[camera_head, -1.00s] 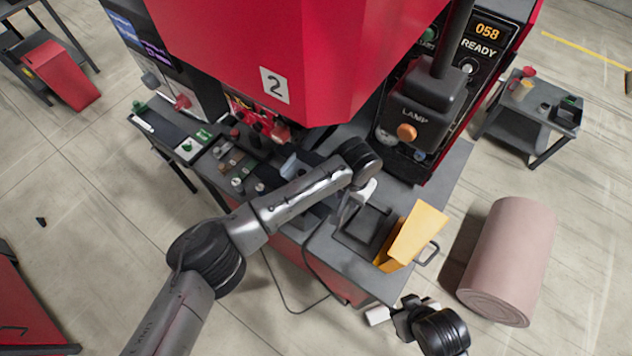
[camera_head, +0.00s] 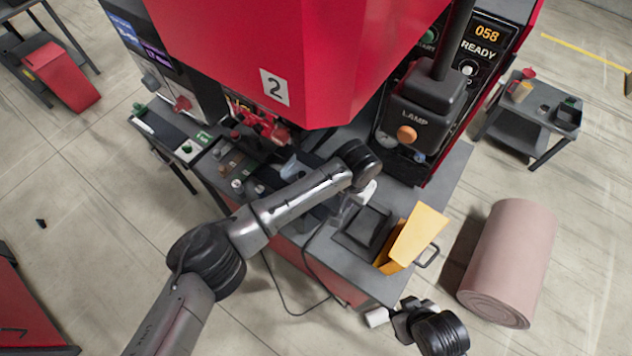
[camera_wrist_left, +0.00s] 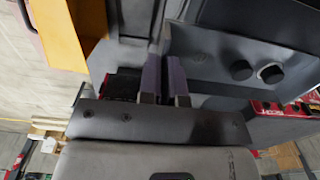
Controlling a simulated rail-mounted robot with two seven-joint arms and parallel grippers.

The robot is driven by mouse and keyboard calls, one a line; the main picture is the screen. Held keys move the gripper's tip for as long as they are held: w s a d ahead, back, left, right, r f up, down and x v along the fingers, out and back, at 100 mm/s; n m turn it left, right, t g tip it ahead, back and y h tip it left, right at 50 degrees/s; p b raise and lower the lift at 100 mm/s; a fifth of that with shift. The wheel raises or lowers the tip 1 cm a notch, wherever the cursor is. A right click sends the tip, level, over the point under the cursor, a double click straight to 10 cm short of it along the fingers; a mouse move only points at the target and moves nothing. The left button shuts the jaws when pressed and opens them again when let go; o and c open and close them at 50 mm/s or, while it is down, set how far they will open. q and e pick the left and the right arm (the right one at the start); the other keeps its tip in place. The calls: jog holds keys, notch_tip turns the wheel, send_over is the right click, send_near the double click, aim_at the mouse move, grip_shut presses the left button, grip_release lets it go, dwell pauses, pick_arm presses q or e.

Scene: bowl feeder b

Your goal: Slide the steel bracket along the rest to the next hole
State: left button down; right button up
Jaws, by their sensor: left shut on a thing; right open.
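In the left wrist view, my left gripper (camera_wrist_left: 164,78) has its two purple-grey fingers close together, shut on a thin grey part that they mostly hide; I take it to be the steel bracket. Beside the fingertips is a grey plate (camera_wrist_left: 215,52) with two dark round features; I cannot tell whether it is the rest. In the head view, my left gripper (camera_head: 347,210) is over the front bench, partly behind its own wrist, and the bracket cannot be made out. My right gripper (camera_head: 388,318) is open and empty, in front of the bench's near edge.
The LAMP unit (camera_head: 425,105) and red machine housing (camera_head: 300,60) rise behind.

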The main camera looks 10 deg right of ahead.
pick_arm(q)
jog(key=shift+w+a, duration=0.1)
jog(key=shift+w+a, duration=0.3)
jog(key=shift+w+a+p, duration=0.35)
jog(key=shift+w+a, duration=1)
jog(key=shift+a, duration=0.05)
dwell(0.4)
jog(key=shift+p, duration=0.4)
dwell(0.4)
jog(key=c, duration=1.2)
grip_release()
